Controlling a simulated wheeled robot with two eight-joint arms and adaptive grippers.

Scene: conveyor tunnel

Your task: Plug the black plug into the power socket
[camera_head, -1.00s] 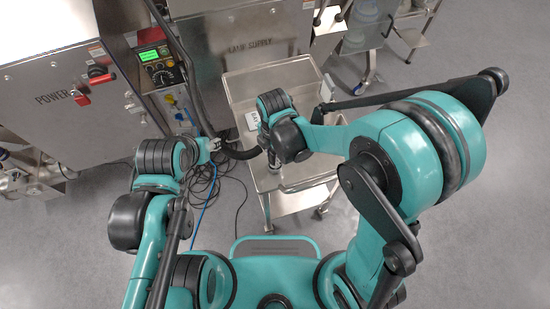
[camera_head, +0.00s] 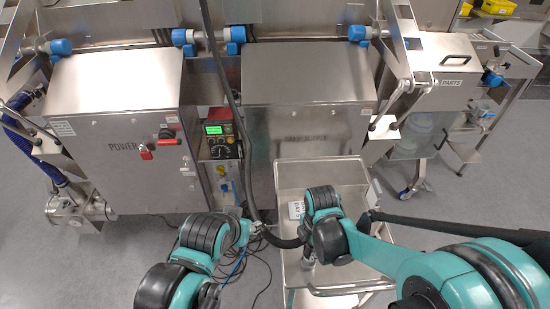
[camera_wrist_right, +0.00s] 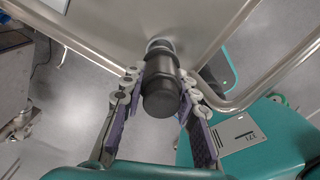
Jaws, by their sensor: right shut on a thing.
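A thick black plug (camera_wrist_right: 161,84) sits between the two fingers of my right gripper (camera_wrist_right: 161,92) in the right wrist view, and the fingers are shut on it. In the head view my right gripper (camera_head: 308,254) is low over the steel cart, largely covered by its own wrist, and the plug cannot be made out there. My left gripper (camera_head: 255,229) is beside the black cable (camera_head: 284,242), left of the cart; its fingers are too small to read. A small panel with a green display (camera_head: 217,129) carries yellow and blue sockets (camera_head: 222,178) below; which is the power socket is unclear.
The steel cart (camera_head: 285,185) has raised rims and holds a white label card (camera_head: 297,209). A POWER cabinet (camera_head: 120,130) stands left of the panel and another steel cabinet (camera_head: 305,100) right. Loose cables (camera_head: 228,262) lie on the floor. Open floor lies at left.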

